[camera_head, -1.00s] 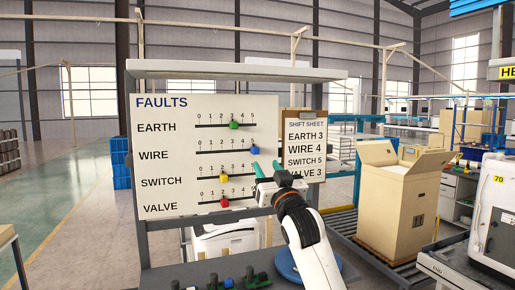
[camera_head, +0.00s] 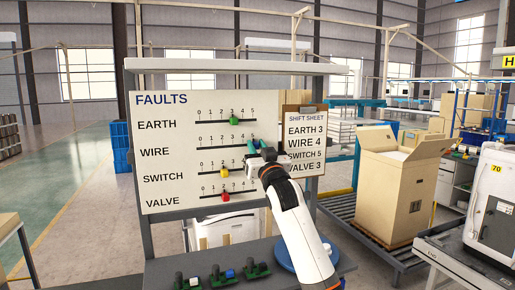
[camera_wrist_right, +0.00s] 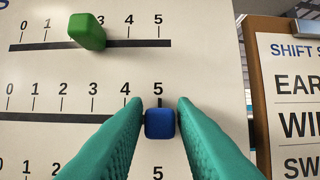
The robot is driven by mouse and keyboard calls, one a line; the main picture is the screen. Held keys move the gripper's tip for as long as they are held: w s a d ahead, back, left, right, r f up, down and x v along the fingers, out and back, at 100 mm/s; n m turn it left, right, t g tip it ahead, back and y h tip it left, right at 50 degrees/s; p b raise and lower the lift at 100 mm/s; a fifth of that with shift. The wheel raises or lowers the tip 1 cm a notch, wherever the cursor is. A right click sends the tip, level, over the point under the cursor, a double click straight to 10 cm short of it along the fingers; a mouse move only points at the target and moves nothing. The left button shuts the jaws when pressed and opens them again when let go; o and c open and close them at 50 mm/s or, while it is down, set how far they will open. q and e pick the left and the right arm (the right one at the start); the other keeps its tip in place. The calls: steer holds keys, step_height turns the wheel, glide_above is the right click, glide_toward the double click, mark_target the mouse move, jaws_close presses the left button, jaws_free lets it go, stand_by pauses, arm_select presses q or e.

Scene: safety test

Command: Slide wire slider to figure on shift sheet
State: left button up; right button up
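The faults board (camera_head: 165,125) has four scales with sliders. My right gripper (camera_head: 258,148) is at the right end of the wire scale. Its two green fingers (camera_wrist_right: 158,108) stand on either side of the blue slider, open, with narrow gaps visible. The shift sheet (camera_head: 304,140), on a brown clipboard, reads Earth 3, Wire 4, Switch 5, Valve 3; my gripper partly covers it. My left gripper is not in view.
The green earth slider (camera_head: 234,120) is near 3, the yellow switch slider (camera_head: 224,173) near 2, and the red valve slider (camera_head: 225,195) near 2. A grey shelf (camera_head: 235,67) overhangs the board. Small green-based parts (camera_head: 225,274) lie on the bench below.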

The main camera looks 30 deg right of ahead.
mark_target(243, 141)
jaws_close()
steer(key=shift+w+a+f+b, duration=0.15)
steer(key=shift+a+b, duration=0.1)
steer(key=shift+a, duration=0.35)
steer(key=shift+w+a+b, duration=0.15)
steer(key=shift+a+b, duration=0.05)
steer(key=shift+a, duration=0.4)
steer(key=shift+w+a, duration=0.1)
steer(key=shift+a, duration=0.35)
steer(key=shift+o, duration=2.2)
jaws_free()
steer(key=shift+d, duration=0.3)
steer(key=shift+a, duration=0.2)
